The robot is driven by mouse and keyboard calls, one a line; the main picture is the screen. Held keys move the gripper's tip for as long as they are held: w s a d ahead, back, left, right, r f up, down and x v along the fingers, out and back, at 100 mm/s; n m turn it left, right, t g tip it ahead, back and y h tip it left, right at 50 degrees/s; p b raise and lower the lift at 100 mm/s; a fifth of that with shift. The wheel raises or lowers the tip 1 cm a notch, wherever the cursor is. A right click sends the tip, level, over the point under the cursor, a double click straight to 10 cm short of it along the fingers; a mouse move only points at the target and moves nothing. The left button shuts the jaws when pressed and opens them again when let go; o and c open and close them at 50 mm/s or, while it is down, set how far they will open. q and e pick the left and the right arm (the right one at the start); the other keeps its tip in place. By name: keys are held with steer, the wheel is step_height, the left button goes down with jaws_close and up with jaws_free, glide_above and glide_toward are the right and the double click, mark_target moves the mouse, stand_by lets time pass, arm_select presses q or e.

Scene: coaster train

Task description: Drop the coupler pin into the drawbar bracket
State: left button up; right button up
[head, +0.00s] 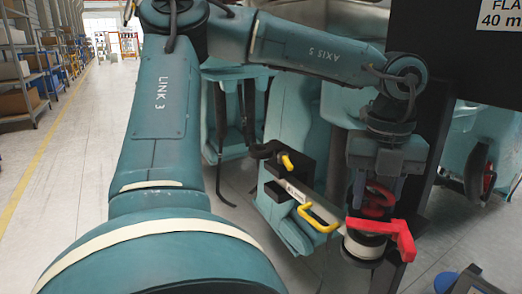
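My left gripper (376,192) points down at the right of the head view, with one finger on each side of a red looped part (377,198). This red part looks like the top of the coupler pin. It fills much of the gap, but I cannot tell whether the fingers press on it. Just below is a round collar with a white band (365,246), with a red lever (400,240) at its right. The collar seems to belong to the drawbar bracket. The pin's lower end is hidden, so its depth in the collar is unclear. My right gripper is out of view.
A labelled pale bar with a yellow handle (318,217) runs left from the collar to a black block (292,180) with a smaller yellow handle. Teal coaster cars stand behind. A dark sign panel (455,50) hangs upper right. Shelves (20,70) line the left; the aisle floor is clear.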

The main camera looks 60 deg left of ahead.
arm_select(q)
steer(key=o, duration=0.5)
step_height(320, 180, up, 13)
steer(key=shift+p, duration=0.3)
stand_by(0.4)
